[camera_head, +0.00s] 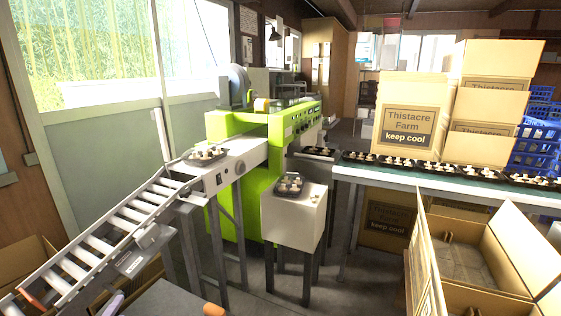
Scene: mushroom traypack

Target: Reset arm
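Neither of my grippers can be made out in the head view. A black tray of pale mushrooms (205,154) sits at the top end of the sloping roller conveyor (104,229), on a grey machine bed. Another black tray of mushrooms (289,185) rests on a white block-shaped stand (305,218) in the middle. Several more filled trays (437,167) stand in a row along the long table at the right.
A lime-green packing machine (237,125) stands behind the stand. An open carton (425,262) is at the lower right, blue crates (537,148) behind. Bare floor shows between stand and carton.

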